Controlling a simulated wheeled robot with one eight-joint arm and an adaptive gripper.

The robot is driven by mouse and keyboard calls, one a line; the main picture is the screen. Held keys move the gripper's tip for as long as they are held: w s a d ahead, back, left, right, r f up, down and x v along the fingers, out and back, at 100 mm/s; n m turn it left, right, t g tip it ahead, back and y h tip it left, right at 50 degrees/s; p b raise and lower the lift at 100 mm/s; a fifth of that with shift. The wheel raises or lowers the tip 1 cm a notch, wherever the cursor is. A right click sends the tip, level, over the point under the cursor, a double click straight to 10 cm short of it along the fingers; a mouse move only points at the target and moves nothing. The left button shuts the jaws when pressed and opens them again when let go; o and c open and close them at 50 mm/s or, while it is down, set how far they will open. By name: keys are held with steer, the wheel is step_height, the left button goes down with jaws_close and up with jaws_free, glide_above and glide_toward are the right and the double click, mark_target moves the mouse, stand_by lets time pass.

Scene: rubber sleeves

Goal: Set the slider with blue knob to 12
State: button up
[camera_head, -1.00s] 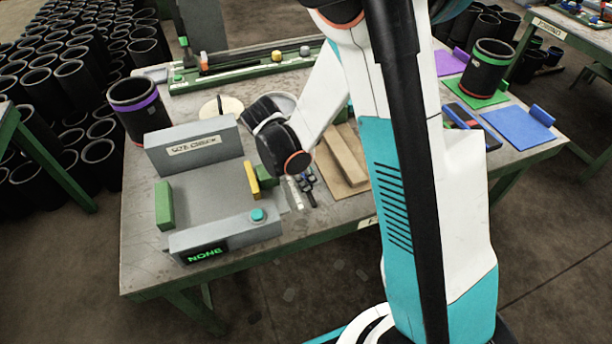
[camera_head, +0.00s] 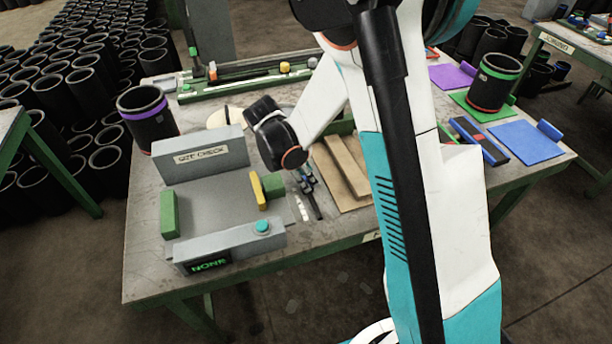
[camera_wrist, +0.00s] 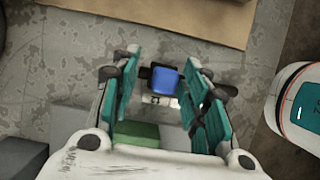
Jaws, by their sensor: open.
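The blue knob (camera_wrist: 164,81) shows in the wrist view between the fingers of my open gripper (camera_wrist: 160,72), with a gap on each side. Part of a white scale (camera_wrist: 150,100) with a dark mark shows just below the knob, but I cannot read a value. In the head view my gripper (camera_head: 306,180) is low over the table, at the slider's dark rail (camera_head: 315,206) and white scale strip (camera_head: 304,208). The knob is hard to pick out there among the fingers, and my arm hides part of the area.
Left of the slider stands a grey size-check fixture (camera_head: 203,157) with a yellow plate (camera_head: 257,190), green blocks and a display reading NONE. Right of it, wooden bars (camera_head: 346,166) lie on a brown board. A black sleeve with a purple band (camera_head: 147,120) stands at the table's left.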

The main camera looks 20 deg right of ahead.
steer(key=v, duration=1.1)
steer(key=shift+r, duration=0.2)
steer(key=shift+a, duration=0.15)
steer(key=s+d+r+m+t+y, duration=0.2)
steer(key=s+r+m, duration=0.3)
steer(key=s+m, duration=0.4)
steer(key=s+d+r+m+t+y, duration=0.2)
steer(key=s+r+m+t, duration=0.3)
steer(key=s+m, duration=0.4)
steer(key=shift+s+d+r, duration=0.3)
steer(key=shift+s+r, duration=0.2)
steer(key=shift+s, duration=0.2)
